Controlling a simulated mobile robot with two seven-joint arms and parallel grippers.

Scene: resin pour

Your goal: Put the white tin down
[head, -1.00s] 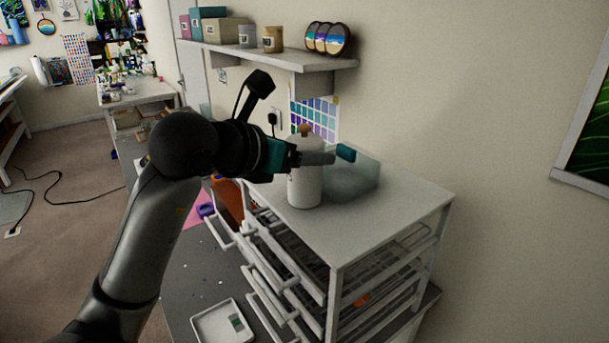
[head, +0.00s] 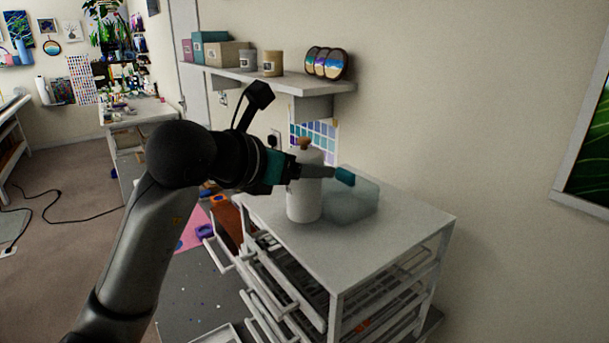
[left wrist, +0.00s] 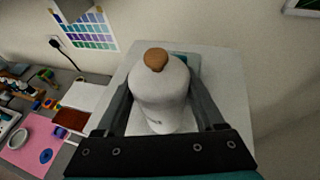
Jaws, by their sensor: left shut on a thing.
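The white tin (head: 304,203) is a white cylinder with a brown cork-like stopper, upright over the top of the white rack (head: 390,225). My left gripper (head: 325,173) is shut on it, with fingers on either side of its body. The left wrist view shows the tin (left wrist: 160,95) between both fingers, its stopper toward the wall. I cannot tell whether its base touches the rack top. My right gripper is not in view.
A translucent bluish box (head: 355,203) stands just right of the tin on the rack top. A wall shelf (head: 290,80) with jars and boxes is above. The rack top is bare on the right and front. Drawers (head: 290,300) stick out below.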

